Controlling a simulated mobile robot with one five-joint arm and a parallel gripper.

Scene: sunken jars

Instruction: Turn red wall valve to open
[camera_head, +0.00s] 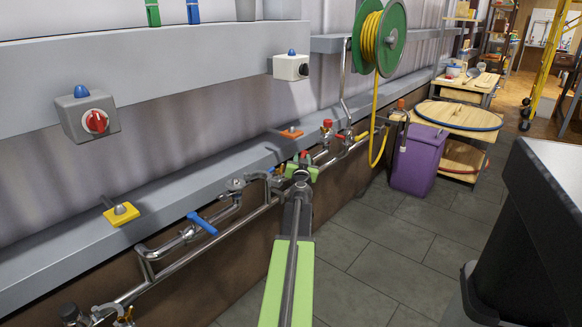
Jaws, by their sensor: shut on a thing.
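My arm reaches forward from the bottom of the picture to the wall pipes. My gripper (301,169), with green fingers, is at the pipe and shut on the red wall valve (304,154). Only a small red part of this valve shows at the fingertips; the rest is hidden by my gripper and arm, so its handle angle cannot be told. Other red-topped fittings (327,125) stand on the pipe just beyond, apart from my gripper.
A blue-handled valve (203,223) and a grey ledge (180,195) lie left of my arm. A hose reel (384,38) with a hanging yellow hose is beyond. A purple bin (417,160) and dark box (535,230) are right; open floor (375,240) lies between.

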